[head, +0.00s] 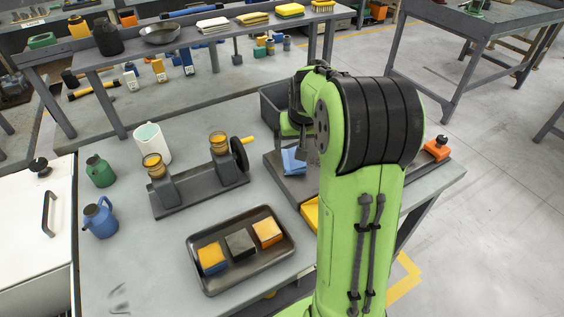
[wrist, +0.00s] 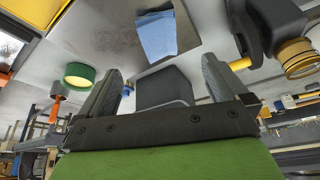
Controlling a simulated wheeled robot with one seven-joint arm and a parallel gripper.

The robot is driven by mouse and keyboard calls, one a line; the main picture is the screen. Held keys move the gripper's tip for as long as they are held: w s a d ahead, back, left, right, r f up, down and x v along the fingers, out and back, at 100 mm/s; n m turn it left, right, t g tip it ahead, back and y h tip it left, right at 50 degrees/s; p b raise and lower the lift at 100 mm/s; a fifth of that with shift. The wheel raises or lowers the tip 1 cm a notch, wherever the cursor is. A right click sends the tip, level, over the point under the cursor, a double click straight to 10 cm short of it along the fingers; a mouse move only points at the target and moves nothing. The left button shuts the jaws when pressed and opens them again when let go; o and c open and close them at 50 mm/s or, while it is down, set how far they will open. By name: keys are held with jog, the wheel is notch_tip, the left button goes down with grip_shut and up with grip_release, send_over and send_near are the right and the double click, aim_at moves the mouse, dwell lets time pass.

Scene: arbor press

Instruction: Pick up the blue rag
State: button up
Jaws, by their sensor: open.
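The blue rag (head: 293,160) lies folded on a grey plate (head: 285,182) at the right part of the bench, partly hidden by my arm in the head view. In the wrist view the blue rag (wrist: 157,35) shows near the top middle, beyond the fingertips and apart from them. My gripper (wrist: 162,70) is open, with its two fingers spread and nothing between them. In the head view my gripper (head: 306,145) is beside the rag, mostly hidden by my green arm.
A dark bin (head: 275,103) stands behind the rag. To the left are a grey fixture with a black wheel (head: 239,155) and amber-topped posts. A black tray (head: 193,262) holds several coloured blocks in front. An orange object (head: 437,150) sits at the right.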

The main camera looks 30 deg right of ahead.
send_over(294, 161)
jog(key=s+a, duration=0.1)
jog(key=s, duration=0.1)
notch_tip(294, 161, down, 7)
jog(key=shift+s+a+f+b, duration=0.1)
jog(key=shift+a+f+b, duration=0.05)
jog(key=shift+b, duration=0.3)
jog(key=x, duration=0.5)
jog(key=shift+f+b, duration=0.3)
jog(key=shift+b, duration=0.05)
jog(key=shift+s+r, duration=0.1)
jog(key=c, duration=1.2)
notch_tip(294, 161, up, 10)
jog(key=shift+r+p, duration=0.1)
jog(key=shift+p, duration=0.85)
